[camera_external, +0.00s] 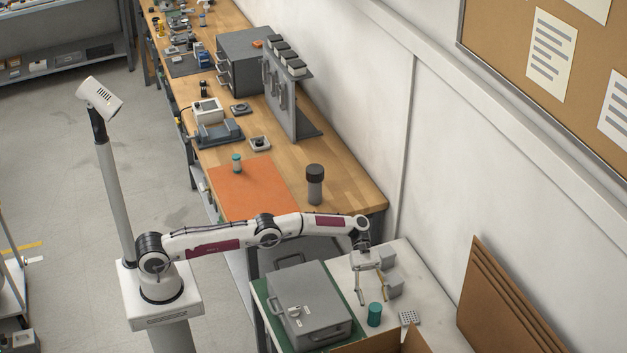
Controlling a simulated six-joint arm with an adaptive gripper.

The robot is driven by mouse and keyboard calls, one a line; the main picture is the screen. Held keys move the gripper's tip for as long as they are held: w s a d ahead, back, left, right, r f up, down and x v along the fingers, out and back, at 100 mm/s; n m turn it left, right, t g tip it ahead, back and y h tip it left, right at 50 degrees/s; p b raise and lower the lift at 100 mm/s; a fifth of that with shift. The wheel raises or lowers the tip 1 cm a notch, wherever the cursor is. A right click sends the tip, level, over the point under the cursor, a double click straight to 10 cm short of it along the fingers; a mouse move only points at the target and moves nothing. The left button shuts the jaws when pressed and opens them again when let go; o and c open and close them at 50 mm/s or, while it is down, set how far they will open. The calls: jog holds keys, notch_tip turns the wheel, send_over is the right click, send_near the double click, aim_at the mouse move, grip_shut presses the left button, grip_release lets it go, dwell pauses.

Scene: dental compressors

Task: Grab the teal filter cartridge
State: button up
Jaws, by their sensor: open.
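A teal cylinder (375,314), which looks like the filter cartridge, stands upright on the white-topped table at the lower right. My gripper (370,294) points down just above and behind it in the picture, with its two fingers spread apart. The fingers appear empty and the cylinder is not between them. I cannot tell the exact gap between the fingertips and the cylinder. A smaller teal-and-white container (237,163) stands by the orange mat on the wooden bench.
A grey metal case (308,303) on a green mat lies left of the cylinder. Small grey blocks (391,284) sit beside my fingers. A dotted plate (409,318) lies to the right, and an open cardboard box (395,342) is in front. Brown panels (510,300) stand at right.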

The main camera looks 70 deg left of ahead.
aim_at(374, 303)
jog(key=shift+d, duration=0.1)
jog(key=shift+s+x, duration=0.1)
jog(key=shift+x, duration=1.15)
jog(key=shift+s+x, duration=0.15)
jog(key=shift+x, duration=1.1)
jog(key=shift+f, duration=0.15)
jog(key=c, duration=1.2)
